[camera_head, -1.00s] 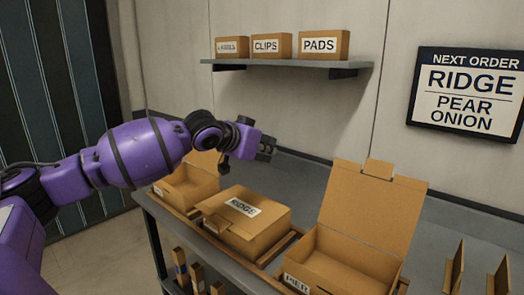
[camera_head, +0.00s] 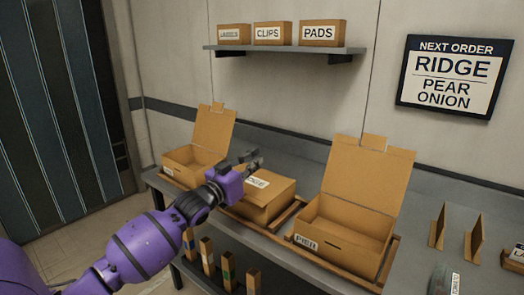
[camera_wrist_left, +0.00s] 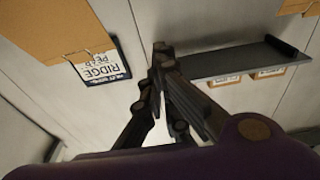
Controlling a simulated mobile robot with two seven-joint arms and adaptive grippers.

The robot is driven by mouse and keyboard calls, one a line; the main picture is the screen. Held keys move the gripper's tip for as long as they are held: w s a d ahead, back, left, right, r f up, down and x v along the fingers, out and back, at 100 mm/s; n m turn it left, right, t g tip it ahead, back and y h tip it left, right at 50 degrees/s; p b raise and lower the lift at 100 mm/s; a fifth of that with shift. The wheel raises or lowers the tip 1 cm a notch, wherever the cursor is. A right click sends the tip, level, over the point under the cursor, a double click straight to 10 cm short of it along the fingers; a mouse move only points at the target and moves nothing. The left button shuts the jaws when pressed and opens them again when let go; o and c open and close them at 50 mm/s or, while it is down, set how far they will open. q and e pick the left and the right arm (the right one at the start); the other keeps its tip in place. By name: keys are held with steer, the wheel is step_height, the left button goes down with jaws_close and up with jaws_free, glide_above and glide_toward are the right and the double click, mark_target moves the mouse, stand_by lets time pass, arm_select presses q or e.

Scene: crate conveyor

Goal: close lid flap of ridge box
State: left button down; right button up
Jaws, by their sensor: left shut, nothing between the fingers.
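The ridge box (camera_head: 268,209) is a brown cardboard box in the middle of the bench row. Its lid (camera_head: 277,184) lies down over the top, with a white label partly covered by my gripper. The lid's front left edge is hidden behind my left arm, so I cannot tell whether the flap is fully tucked. My left gripper (camera_head: 254,160) is shut and empty, just above the back of the ridge box. Its shut fingers also show in the left wrist view (camera_wrist_left: 160,50). My right gripper is not in view.
An open box (camera_head: 345,235) with a raised lid stands right of the ridge box. Another open box (camera_head: 185,165) stands to the left. A wall shelf (camera_head: 285,50) holds three labelled boxes. Upright brown dividers (camera_head: 438,226) stand at the right.

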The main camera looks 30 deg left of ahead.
arm_select(q)
steer(key=s+f+t+b, duration=0.2)
steer(key=f+b, duration=0.3)
steer(key=f, duration=0.1)
steer(key=s+f+t+b, duration=0.2)
steer(key=f+t+b, duration=0.1)
steer(key=f+b, duration=0.2)
step_height(320, 180, down, 2)
steer(key=shift+s+a+f+b, duration=0.15)
steer(key=shift+s+b, duration=0.1)
steer(key=shift+b, duration=0.1)
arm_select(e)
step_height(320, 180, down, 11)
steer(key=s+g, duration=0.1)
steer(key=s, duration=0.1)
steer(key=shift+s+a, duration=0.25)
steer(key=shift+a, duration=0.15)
arm_select(q)
steer(key=shift+f, duration=0.15)
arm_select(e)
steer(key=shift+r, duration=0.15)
